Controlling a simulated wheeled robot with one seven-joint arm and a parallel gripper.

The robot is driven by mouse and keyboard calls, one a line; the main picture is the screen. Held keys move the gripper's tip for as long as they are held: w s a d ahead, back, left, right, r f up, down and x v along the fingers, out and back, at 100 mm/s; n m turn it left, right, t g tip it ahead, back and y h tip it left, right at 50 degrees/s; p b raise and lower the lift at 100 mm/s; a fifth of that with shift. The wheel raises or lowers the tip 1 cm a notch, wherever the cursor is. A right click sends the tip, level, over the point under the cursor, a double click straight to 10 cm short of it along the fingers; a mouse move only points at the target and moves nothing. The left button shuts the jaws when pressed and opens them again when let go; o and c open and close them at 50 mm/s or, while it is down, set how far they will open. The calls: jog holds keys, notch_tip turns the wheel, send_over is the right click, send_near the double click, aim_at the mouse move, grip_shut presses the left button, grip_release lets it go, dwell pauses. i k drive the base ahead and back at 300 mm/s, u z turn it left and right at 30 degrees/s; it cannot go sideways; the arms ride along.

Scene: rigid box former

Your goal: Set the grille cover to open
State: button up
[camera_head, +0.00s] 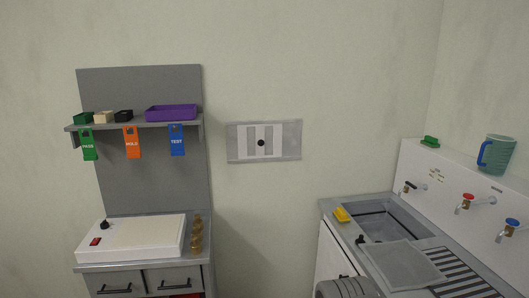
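The grille cover (280,140) is on the wall in the middle of the view, in a flat grey rectangular frame. It shows vertical white and grey bands. A small round black knob (261,143) sits near its centre, a little to the left. I cannot tell from here whether the slots are open or covered.
At left, a cabinet carries a white box (135,240); a shelf (140,122) above holds a purple tray (171,112) and hanging tags. At right is a sink unit (385,222) with taps and a teal mug (497,153). The wall around the grille is clear.

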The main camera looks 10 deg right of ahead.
aim_at(277, 127)
jog(key=u, duration=0.55)
jog(key=i, duration=0.5)
jog(key=u, duration=0.7)
jog(key=i, duration=0.85)
jog(key=z, duration=0.2)
